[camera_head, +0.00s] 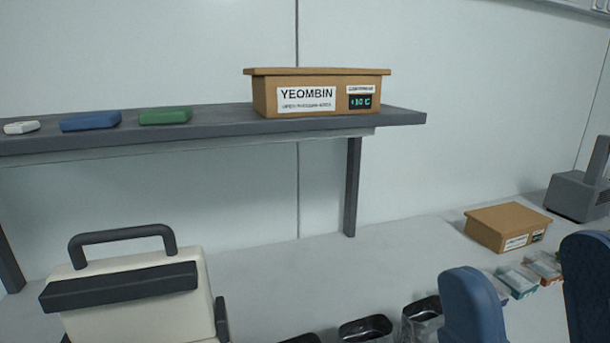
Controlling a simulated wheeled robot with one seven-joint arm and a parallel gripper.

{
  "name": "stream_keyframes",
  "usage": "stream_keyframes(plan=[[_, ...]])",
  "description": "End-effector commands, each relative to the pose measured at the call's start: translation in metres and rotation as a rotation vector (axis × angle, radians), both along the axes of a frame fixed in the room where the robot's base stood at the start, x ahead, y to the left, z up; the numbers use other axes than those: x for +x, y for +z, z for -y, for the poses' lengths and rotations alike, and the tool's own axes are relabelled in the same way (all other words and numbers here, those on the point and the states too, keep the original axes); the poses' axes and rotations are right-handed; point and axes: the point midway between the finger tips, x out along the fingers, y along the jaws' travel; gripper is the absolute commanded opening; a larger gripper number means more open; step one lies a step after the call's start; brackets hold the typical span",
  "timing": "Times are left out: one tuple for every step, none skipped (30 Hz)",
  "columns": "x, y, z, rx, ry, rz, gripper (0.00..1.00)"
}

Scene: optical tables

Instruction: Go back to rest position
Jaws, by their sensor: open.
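My gripper is not in this head view, and no part of my arm can be made out for certain. How the arm is posed cannot be told from here.
A grey shelf (218,136) bears a YEOMBIN box (320,78), a green block (165,116), a blue block (90,121) and a white piece (21,127). Below, the bench (380,264) holds a cream handled case (140,315), dark containers (366,329) and a cardboard box (506,226). Blue rounded shapes (472,306) stand in front.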

Motion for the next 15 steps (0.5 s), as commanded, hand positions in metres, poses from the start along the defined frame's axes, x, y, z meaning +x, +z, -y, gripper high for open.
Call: stream_keyframes(plan=[[-0.001, -0.016, 0.006, 0.031, -0.013, -0.081, 0.60], [-0.001, -0.026, 0.009, 0.047, -0.022, -0.126, 0.60], [-0.001, -0.039, 0.015, 0.066, -0.034, -0.189, 0.60], [-0.002, -0.049, 0.018, 0.079, -0.043, -0.235, 0.60], [-0.004, -0.059, 0.022, 0.091, -0.052, -0.282, 0.60], [-0.007, -0.073, 0.026, 0.105, -0.063, -0.345, 0.60], [-0.009, -0.084, 0.030, 0.114, -0.072, -0.392, 0.60], [-0.012, -0.095, 0.033, 0.123, -0.079, -0.441, 0.60], [-0.017, -0.109, 0.037, 0.131, -0.090, -0.504, 0.60], [-0.021, -0.120, 0.041, 0.135, -0.099, -0.551, 0.60], [-0.026, -0.131, 0.044, 0.140, -0.106, -0.601, 0.60], [-0.033, -0.146, 0.048, 0.142, -0.117, -0.664, 0.60], [-0.038, -0.157, 0.051, 0.143, -0.124, -0.712, 0.60], [-0.045, -0.167, 0.055, 0.142, -0.130, -0.761, 0.60], [-0.054, -0.182, 0.059, 0.140, -0.142, -0.825, 0.60]])
